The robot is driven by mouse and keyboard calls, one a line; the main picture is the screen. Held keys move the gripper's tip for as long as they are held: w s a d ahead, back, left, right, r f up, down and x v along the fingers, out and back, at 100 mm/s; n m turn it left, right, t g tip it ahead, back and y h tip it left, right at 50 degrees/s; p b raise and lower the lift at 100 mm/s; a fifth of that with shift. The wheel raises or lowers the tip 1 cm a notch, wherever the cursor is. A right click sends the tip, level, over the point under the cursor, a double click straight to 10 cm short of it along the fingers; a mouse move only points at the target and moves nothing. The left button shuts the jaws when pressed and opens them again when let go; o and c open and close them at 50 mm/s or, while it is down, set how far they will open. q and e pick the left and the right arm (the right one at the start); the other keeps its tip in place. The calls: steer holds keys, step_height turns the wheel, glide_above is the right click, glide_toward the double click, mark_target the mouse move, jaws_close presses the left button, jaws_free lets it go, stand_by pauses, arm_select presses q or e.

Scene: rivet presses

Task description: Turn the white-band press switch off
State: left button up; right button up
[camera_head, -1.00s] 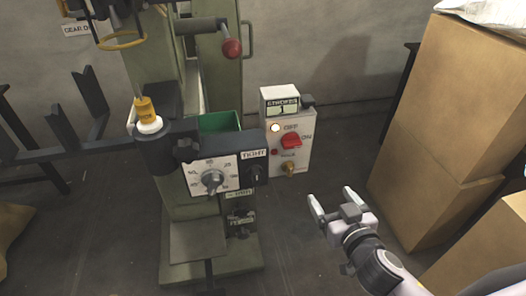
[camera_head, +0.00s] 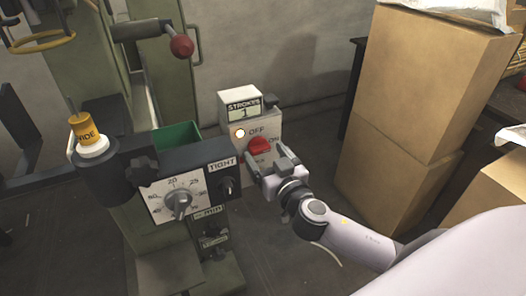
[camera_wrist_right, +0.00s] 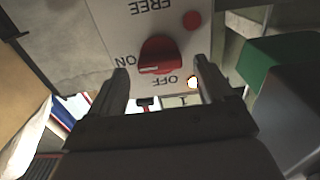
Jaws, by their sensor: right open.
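The switch box (camera_head: 264,116) is pale, with a red rotary knob (camera_head: 259,146), OFF and ON labels, and a lit lamp (camera_head: 239,132). The knob shows in the right wrist view (camera_wrist_right: 158,55) with ON and OFF beside it; its exact pointing is hard to tell. My right gripper (camera_head: 265,155) is open and in front of the knob. In the right wrist view its fingers (camera_wrist_right: 160,72) are spread to either side of the knob's lower part; I cannot tell whether they touch it. A white band (camera_head: 93,148) circles the press post beneath a yellow WIDE collar (camera_head: 85,128).
The press's dial plate (camera_head: 178,201) and TIGHT knob (camera_head: 226,187) stand left of my gripper. A green bin (camera_head: 176,136) is behind them. A red-ball lever (camera_head: 181,46) hangs above. Stacked cardboard boxes (camera_head: 432,75) stand at the right. Floor is open between box stack and press.

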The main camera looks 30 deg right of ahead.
steer(key=shift+w, duration=0.95)
steer(key=c, duration=1)
steer(key=shift+c, duration=0.2)
